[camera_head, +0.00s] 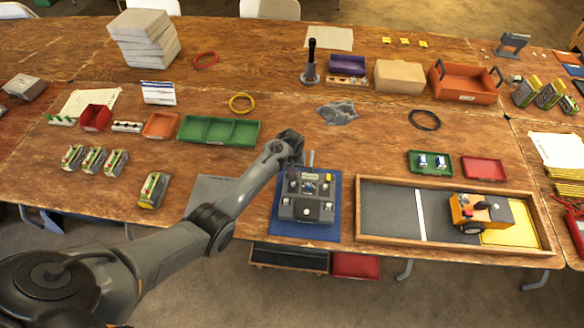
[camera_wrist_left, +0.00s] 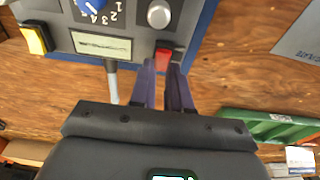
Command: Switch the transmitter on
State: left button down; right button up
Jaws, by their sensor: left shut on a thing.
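The transmitter (camera_head: 306,209) is a grey control box lying on a blue mat (camera_head: 330,233) near the front edge of the table. In the left wrist view its panel (camera_wrist_left: 140,22) shows a blue numbered dial (camera_wrist_left: 90,5), a silver knob (camera_wrist_left: 159,14), a yellow switch (camera_wrist_left: 36,39) and a red switch (camera_wrist_left: 165,55) by the far edge. My left gripper (camera_head: 292,166) is at the box's far left corner. In the wrist view its fingers (camera_wrist_left: 164,70) are close together with their tips at the red switch, shut on it. The fingers partly cover the switch, so its position is unclear. My right gripper is not in view.
A short grey antenna (camera_head: 311,158) stands at the transmitter's far edge, beside my gripper. A wooden-framed tray (camera_head: 400,241) with an orange vehicle (camera_head: 478,212) lies to the right. A green divided tray (camera_head: 218,130) is to the far left. Bare table lies behind the transmitter.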

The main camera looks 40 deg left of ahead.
pick_arm(q)
jog(key=c, duration=1.1)
grip_release()
jog(key=r, duration=0.3)
jog(key=s+r+p, duration=0.1)
jog(key=r, duration=0.3)
jog(key=r+p, duration=0.1)
jog(key=r, duration=0.2)
jog(key=shift+s+d+r, duration=0.15)
jog(key=shift+d+r, duration=0.15)
jog(key=shift+d, duration=0.05)
